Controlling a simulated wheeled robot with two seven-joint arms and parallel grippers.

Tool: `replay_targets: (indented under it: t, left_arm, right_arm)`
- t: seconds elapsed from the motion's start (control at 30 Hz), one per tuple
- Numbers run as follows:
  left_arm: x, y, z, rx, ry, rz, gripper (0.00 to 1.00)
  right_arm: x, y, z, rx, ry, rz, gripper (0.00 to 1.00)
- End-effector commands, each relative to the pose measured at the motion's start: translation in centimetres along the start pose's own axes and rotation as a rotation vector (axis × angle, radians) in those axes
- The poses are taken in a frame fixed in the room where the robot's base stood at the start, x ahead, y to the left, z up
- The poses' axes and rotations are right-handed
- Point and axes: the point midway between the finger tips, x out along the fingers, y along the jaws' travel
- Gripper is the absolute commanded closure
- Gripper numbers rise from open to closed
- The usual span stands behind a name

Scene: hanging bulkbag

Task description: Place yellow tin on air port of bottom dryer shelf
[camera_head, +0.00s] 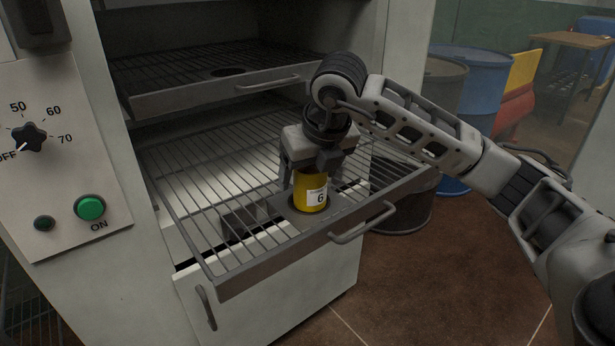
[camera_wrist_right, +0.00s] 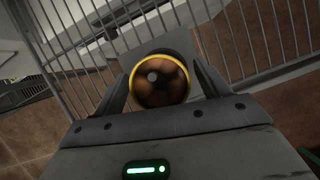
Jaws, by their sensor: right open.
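The yellow tin (camera_head: 309,189) stands upright at the round air port (camera_head: 297,211) of the pulled-out bottom dryer shelf (camera_head: 215,286). Its white label faces me and reads 6. My right gripper (camera_head: 312,172) is directly above the tin, with its open fingers on either side of the tin's upper part. In the right wrist view the tin's round top (camera_wrist_right: 160,81) with a yellow rim sits between the open fingers. The tin's base covers much of the port. My left gripper is not in view.
An upper wire shelf (camera_head: 180,98) with its own round port sits inside the dryer above. The control panel (camera_head: 62,150) with a dial and green button is at left. Blue barrels (camera_head: 472,80) and a dark barrel stand at the right back. Brown floor (camera_head: 440,280) is clear at the right front.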

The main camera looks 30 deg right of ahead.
Motion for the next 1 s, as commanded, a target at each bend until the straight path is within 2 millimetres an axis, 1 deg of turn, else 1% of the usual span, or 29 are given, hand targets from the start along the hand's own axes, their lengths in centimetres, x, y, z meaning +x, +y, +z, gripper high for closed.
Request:
replay_targets:
  t: [0.03, 0.2, 0.3, 0.4, 0.5, 0.6, 1.0]
  left_arm:
    - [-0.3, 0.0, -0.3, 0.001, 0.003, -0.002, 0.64]
    - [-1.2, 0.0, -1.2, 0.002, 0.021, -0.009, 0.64]
    - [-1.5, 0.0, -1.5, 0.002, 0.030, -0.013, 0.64]
    - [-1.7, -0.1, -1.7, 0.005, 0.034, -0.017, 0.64]
    - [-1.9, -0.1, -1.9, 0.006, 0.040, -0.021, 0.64]
    - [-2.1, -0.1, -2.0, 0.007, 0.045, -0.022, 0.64]
    - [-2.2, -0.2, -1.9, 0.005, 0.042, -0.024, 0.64]
  right_arm:
    - [-1.4, 0.0, 0.2, 0.000, -0.007, 0.000, 0.25]
    - [-5.2, 0.0, 0.2, 0.000, -0.006, 0.000, 0.25]
    - [-7.1, 0.0, 0.2, 0.001, -0.006, 0.001, 0.25]
    - [-8.4, 0.0, 0.1, 0.000, -0.004, 0.001, 0.25]
    - [-9.2, 0.0, 0.1, 0.001, -0.002, 0.001, 0.25]
    - [-9.6, 0.0, 0.0, 0.001, -0.002, 0.000, 0.25]
    - [-9.6, 0.0, 0.0, 0.001, -0.001, 0.000, 0.25]
